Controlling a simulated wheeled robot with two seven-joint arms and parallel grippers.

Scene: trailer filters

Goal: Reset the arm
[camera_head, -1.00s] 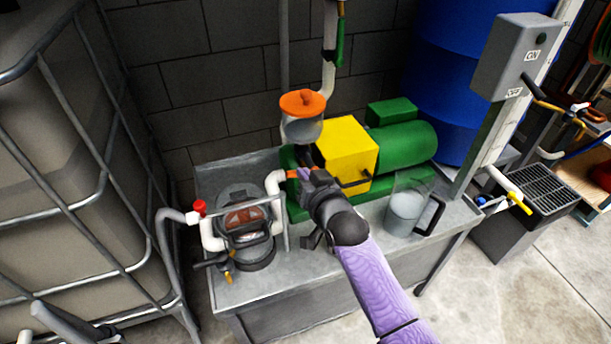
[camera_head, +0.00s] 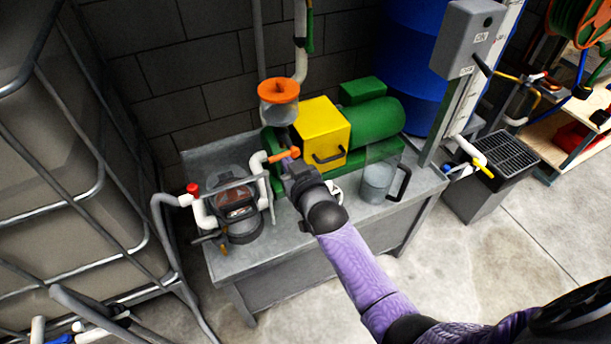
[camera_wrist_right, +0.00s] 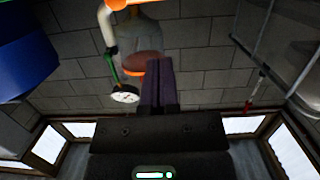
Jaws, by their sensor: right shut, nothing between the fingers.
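My right gripper (camera_head: 287,165) is at the end of the purple arm, over the metal bench in front of the pump. In the right wrist view its purple fingers (camera_wrist_right: 158,85) are together with nothing between them. An orange valve handle (camera_head: 289,153) is close to the fingertips in the head view; I cannot tell whether they touch. The clear bowl with the orange rim (camera_head: 278,92) stands just behind; its bowl also shows beyond the fingers in the right wrist view (camera_wrist_right: 143,45). My left gripper is not in view.
The bench (camera_head: 285,233) carries a yellow box (camera_head: 318,128), a green motor (camera_head: 375,122), a clear jug (camera_head: 377,182) and a strainer housing (camera_head: 238,205) with white pipes. A caged tank (camera_head: 75,180) stands left, a grey switch box (camera_head: 466,38) right. Floor (camera_head: 475,250) is clear at front right.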

